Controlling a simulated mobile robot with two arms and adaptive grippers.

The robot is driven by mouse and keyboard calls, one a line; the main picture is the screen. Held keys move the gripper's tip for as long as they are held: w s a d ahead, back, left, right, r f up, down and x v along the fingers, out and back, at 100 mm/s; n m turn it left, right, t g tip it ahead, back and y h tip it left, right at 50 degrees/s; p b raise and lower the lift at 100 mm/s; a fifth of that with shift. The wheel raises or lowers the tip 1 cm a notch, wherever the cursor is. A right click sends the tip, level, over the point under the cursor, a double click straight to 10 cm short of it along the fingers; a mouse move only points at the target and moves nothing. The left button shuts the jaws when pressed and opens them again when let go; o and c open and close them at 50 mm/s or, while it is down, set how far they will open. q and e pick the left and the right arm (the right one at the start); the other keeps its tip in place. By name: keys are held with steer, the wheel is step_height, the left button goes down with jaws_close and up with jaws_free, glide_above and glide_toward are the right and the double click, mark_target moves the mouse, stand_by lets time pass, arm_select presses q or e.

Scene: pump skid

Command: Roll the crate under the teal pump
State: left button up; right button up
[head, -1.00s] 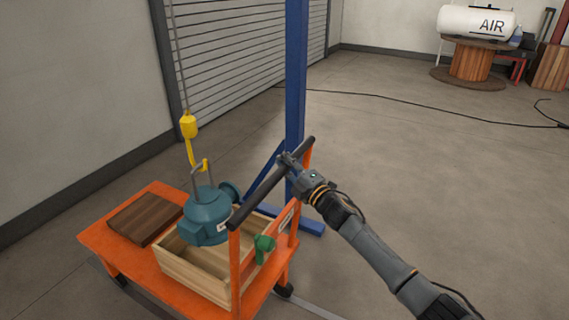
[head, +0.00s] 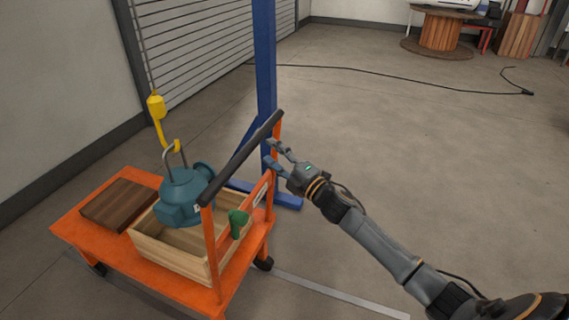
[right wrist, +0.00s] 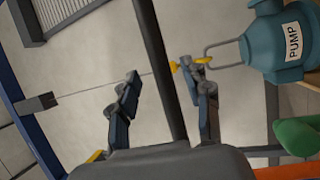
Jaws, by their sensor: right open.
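The teal pump (head: 182,198) hangs from a yellow hook (head: 161,125) by its grey lifting loop. The open wooden crate (head: 174,258) sits on the orange cart (head: 72,232). The pump overlaps the crate's back part in the head view; I cannot tell whether it touches it. My right gripper (head: 269,155) is open and empty, just right of the cart's dark push bar (head: 240,162). In the right wrist view, the bar (right wrist: 161,70) runs between the two fingers in the picture, and the pump (right wrist: 285,45) shows its label. My left gripper is not in view.
A dark wooden block (head: 120,204) lies on the cart's left end. A green part (head: 237,222) is on the cart's handle frame. A blue post (head: 265,70) stands behind the cart. A black cable (head: 400,80) crosses the otherwise clear floor at right.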

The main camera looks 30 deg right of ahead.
steer(key=v, duration=0.4)
steer(key=shift+s+f, duration=0.1)
steer(key=shift+s, duration=0.2)
